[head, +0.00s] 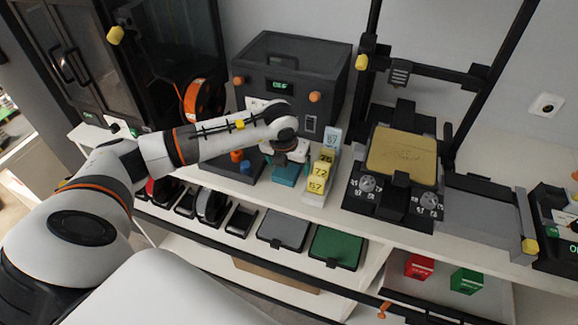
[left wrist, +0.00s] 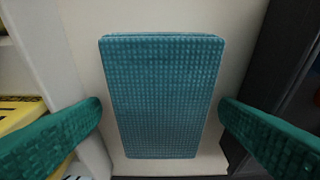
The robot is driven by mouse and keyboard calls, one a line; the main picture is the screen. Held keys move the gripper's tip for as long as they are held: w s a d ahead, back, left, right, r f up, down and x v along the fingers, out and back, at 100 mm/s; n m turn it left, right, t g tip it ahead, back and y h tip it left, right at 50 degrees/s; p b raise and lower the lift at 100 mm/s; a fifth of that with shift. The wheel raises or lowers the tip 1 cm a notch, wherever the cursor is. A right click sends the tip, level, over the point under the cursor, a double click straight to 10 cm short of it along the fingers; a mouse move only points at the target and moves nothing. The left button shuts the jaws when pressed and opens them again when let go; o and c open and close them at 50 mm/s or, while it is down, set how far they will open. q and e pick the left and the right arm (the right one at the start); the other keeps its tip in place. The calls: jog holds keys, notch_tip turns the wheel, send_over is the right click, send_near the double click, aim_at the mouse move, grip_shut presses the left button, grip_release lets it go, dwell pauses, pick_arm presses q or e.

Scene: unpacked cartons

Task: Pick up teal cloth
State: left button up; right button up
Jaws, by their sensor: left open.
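The teal cloth (left wrist: 162,95) is a folded, waffle-textured block on the white surface, filling the middle of the left wrist view. In the head view the teal cloth (head: 285,175) shows partly beneath my left gripper (head: 289,157), which hides its upper part. My left gripper is open, with one green textured finger on each side of the cloth in the wrist view and a gap between cloth and fingers on both sides. It holds nothing. My right gripper is not in view.
A rack of yellow number tags (head: 319,178) stands close on the right of the cloth. A dark tray (head: 238,172) lies on its left. A dark box with a display (head: 290,85) stands behind, and a printer with a tan plate (head: 402,152) is further right.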

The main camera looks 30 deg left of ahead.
aim_at(288, 167)
pick_arm(q)
jog(key=shift+c, duration=1.4)
jog(key=c, duration=0.8)
notch_tip(288, 167, up, 10)
jog(key=b, duration=0.2)
jog(key=o, duration=0.4)
jog(key=shift+r, duration=0.1)
jog(key=c, duration=0.3)
jog(key=shift+s, duration=0.1)
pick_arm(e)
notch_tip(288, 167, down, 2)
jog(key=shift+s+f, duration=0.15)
